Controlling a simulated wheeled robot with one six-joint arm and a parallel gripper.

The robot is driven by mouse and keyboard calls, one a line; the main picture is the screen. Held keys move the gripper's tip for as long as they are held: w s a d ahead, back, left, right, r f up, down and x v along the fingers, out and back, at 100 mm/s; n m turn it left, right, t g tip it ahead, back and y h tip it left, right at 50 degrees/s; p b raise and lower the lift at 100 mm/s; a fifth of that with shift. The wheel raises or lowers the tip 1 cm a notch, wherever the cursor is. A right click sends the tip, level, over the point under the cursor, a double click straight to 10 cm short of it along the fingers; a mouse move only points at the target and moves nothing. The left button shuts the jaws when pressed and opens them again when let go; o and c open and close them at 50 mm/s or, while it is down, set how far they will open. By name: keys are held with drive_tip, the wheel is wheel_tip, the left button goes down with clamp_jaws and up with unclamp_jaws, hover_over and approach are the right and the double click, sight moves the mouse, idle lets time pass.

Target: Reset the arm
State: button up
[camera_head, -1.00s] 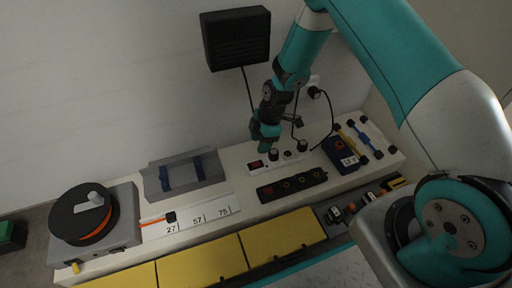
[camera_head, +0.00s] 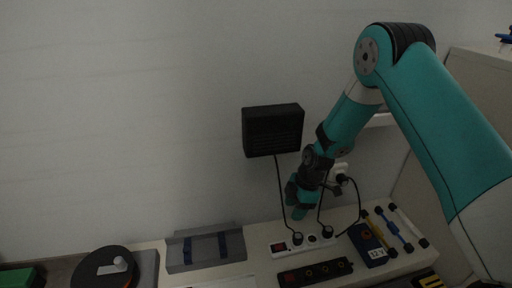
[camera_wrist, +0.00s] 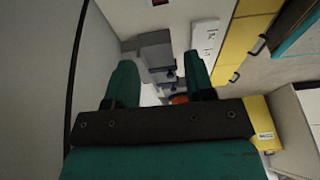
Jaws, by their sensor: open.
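My arm reaches in from the right in the head view. My gripper (camera_head: 298,203) hangs above the bench, over the white power strip (camera_head: 303,244) and below the black wall box (camera_head: 273,130). The wrist view shows my gripper's two teal fingers (camera_wrist: 160,62) spread apart, with nothing held between them. The grey bracket (camera_wrist: 154,50) shows beyond the gap between the fingers. In the head view the fingertips are small and dark, and they look clear of the strip.
Black cables run from the wall box and wall socket (camera_head: 341,172) to plugs in the white strip, close beside my gripper. A black power strip (camera_head: 316,272), a dark blue meter (camera_head: 368,245), a grey bracket (camera_head: 206,249) and a reel (camera_head: 105,268) stand on the bench.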

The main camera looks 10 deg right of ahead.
drive_tip(key=s+a+r+m+p, duration=0.2)
drive_tip(key=r, duration=0.6)
drive_tip(key=s+a+r+m+p, duration=0.1)
drive_tip(key=a+r, duration=0.1)
drive_tip(key=r, duration=0.6)
drive_tip(key=s+a+r+m+y+p, duration=0.15)
drive_tip(key=s+r+m+p, duration=0.25)
drive_tip(key=s+r, duration=0.85)
drive_tip(key=s+a+r+m+p, duration=0.3)
drive_tip(key=s+r+m+p, duration=0.1)
drive_tip(key=s+r, duration=0.85)
wheel_tip(320, 180, up, 37)
drive_tip(key=w+p, duration=0.1)
drive_tip(key=p, duration=3.5)
drive_tip(key=shift+f, duration=0.2)
